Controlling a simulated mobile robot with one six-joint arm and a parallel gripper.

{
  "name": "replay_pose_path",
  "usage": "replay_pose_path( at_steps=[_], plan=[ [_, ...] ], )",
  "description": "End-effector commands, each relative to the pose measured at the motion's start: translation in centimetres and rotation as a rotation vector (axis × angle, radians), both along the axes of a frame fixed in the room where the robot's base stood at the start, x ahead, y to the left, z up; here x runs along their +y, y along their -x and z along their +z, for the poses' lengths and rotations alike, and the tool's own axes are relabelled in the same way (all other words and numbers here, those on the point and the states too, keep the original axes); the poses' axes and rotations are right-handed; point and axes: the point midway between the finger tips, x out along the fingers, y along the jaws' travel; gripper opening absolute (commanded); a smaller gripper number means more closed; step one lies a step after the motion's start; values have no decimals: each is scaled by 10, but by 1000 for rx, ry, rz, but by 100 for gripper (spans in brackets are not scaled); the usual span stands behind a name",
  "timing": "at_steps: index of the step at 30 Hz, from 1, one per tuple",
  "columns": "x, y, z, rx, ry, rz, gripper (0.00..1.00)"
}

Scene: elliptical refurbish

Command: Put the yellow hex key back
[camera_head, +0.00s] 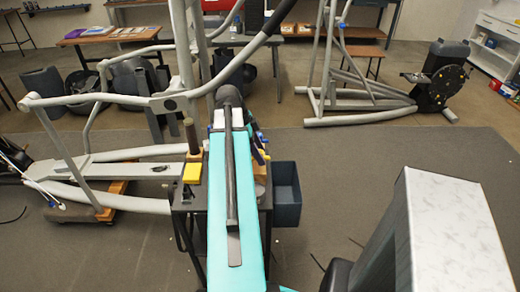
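I cannot make out a yellow hex key for certain. My gripper does not show in this view.
A grey elliptical frame (110,200) fills the left. A white marbled box (450,225) blocks the right front. Carpet (340,180) between them is mostly clear.

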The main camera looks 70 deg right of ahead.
Motion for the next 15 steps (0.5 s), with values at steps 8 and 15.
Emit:
replay_pose_path(
  at_steps=[8, 15],
  plan=[
    [0, -1, 2, 0, 0, 0, 45],
    [1, -6, 14, 0, 1, 0, 45]
  ],
)
